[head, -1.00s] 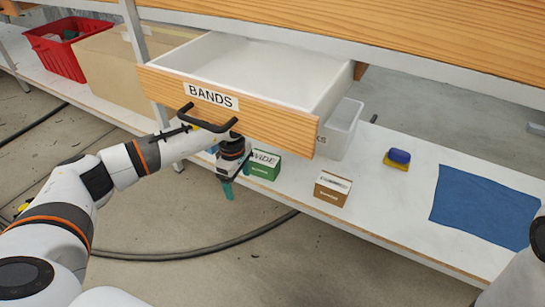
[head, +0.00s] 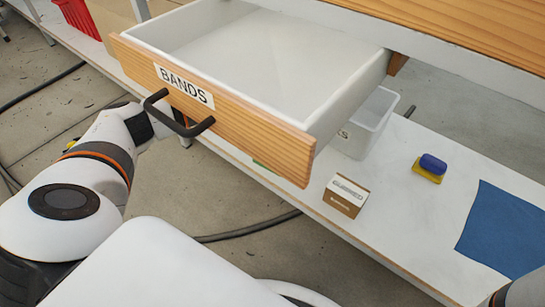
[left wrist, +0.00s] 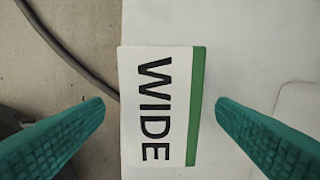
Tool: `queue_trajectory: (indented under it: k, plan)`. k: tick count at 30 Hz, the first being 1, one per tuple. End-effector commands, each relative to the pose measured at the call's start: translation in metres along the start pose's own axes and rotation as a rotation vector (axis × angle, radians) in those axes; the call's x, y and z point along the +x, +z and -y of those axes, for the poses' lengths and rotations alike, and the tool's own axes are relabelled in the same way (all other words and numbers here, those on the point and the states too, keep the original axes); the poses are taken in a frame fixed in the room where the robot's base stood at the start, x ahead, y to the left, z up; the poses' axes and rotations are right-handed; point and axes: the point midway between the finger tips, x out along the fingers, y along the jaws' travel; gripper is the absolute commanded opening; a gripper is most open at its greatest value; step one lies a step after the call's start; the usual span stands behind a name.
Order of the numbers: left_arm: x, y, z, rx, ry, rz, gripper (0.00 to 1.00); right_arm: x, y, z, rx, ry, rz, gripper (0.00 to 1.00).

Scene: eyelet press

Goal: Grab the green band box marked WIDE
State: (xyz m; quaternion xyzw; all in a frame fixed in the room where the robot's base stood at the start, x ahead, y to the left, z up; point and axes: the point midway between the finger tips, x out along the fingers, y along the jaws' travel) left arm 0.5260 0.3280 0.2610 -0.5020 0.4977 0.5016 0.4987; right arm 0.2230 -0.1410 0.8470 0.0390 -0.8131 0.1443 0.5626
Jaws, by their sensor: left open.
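The green band box (left wrist: 196,85) lies below my left gripper in the left wrist view, its white top label reading WIDE and a green strip along its right edge. My left gripper (left wrist: 160,104) is open, with one teal finger on each side of the box; gaps show between the fingers and the box. In the head view only a small green sliver of the box (head: 259,164) shows under the drawer front, and the drawer hides my left gripper. My right gripper is out of view.
The open, empty drawer marked BANDS (head: 212,112) overhangs the shelf (head: 400,205). A cable (head: 250,228) lies on the floor.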

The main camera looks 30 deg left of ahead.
Motion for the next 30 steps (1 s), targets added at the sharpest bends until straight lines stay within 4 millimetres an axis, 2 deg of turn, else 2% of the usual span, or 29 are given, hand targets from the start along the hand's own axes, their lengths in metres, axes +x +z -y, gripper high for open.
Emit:
queue_trajectory:
  k: [1, 3, 9, 17, 20, 27, 30]
  plan:
    - [0.011, -0.001, 0.000, 0.001, 0.001, -0.001, 0.80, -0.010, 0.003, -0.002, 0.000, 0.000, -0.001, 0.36]
    - [0.021, -0.003, 0.000, 0.001, 0.001, -0.001, 0.80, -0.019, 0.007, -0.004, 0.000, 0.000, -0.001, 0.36]
    - [0.044, -0.004, 0.001, -0.001, 0.002, -0.001, 0.80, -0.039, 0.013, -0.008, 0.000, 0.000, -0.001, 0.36]
    - [0.044, -0.004, 0.001, 0.000, 0.001, -0.001, 0.80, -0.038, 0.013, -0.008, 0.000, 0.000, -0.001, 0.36]
    - [0.044, -0.004, 0.001, 0.000, 0.001, -0.001, 0.67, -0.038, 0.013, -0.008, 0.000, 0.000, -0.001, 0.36]
    - [0.044, -0.004, 0.001, 0.000, 0.001, -0.001, 0.28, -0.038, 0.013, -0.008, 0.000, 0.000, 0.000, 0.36]
    - [0.044, -0.004, 0.001, 0.000, 0.000, -0.001, 0.28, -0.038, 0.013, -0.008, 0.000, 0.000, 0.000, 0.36]
